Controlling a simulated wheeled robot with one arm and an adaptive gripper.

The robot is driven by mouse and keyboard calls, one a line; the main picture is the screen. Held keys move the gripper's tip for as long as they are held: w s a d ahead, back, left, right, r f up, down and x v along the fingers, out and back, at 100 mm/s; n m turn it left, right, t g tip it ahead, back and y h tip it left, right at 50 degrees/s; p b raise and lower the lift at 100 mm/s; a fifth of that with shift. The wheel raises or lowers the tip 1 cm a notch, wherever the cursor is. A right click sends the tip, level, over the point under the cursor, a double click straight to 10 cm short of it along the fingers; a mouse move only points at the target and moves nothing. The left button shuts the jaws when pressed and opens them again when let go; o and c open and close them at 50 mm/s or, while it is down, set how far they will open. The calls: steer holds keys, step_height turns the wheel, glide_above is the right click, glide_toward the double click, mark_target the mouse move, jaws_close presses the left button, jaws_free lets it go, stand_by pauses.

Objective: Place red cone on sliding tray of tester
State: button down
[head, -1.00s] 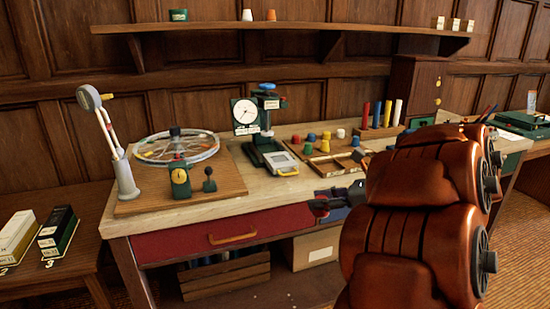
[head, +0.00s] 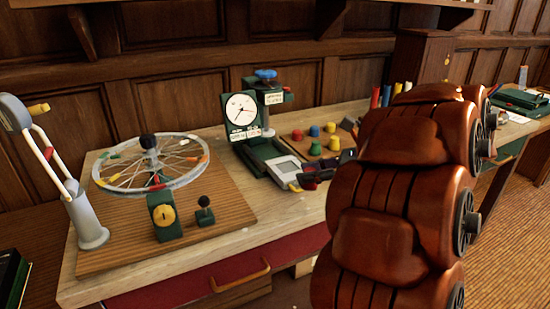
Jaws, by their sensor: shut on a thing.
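The tester (head: 243,113) is a dark green stand with a round white dial, at the middle of the bench. Its sliding tray (head: 287,168) is a pale plate low at the front, with a yellow handle (head: 294,188) at its near edge. My gripper (head: 303,181) is at this front edge and appears shut on the handle; the exact contact is small and partly hidden.
A spoked wheel (head: 150,163) on a wooden base, with a yellow-faced gauge (head: 163,213), is at the left. A grey lamp-like stand (head: 88,222) is at far left. My arm hides the bench's right part.

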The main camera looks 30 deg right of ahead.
steer(key=w+d+p, duration=0.1)
steer(key=w, duration=0.3)
steer(key=w+d+p, duration=0.1)
steer(key=w, duration=0.4)
steer(key=w+d+f+p, duration=0.1)
steer(key=w+d, duration=0.1)
steer(key=w, duration=0.3)
steer(key=shift+w+d+f+p, duration=0.15)
steer(key=shift+w+p, duration=0.15)
steer(key=shift+w, duration=0.25)
steer(key=shift+w+d+f+p, duration=0.15)
steer(key=shift+w+p, duration=0.1)
steer(key=shift+w, duration=0.25)
steer(key=shift+s+f+p, duration=0.1)
steer(key=shift+f+p, duration=0.25)
steer(key=shift+f, duration=1.3)
steer(key=shift+f, duration=0.15)
steer(key=c, duration=0.8)
jaws_free()
steer(key=shift+r, duration=0.2)
steer(key=shift+s+d, duration=0.2)
steer(key=shift+b+v, duration=1.3)
steer(key=shift+v, duration=4.45)
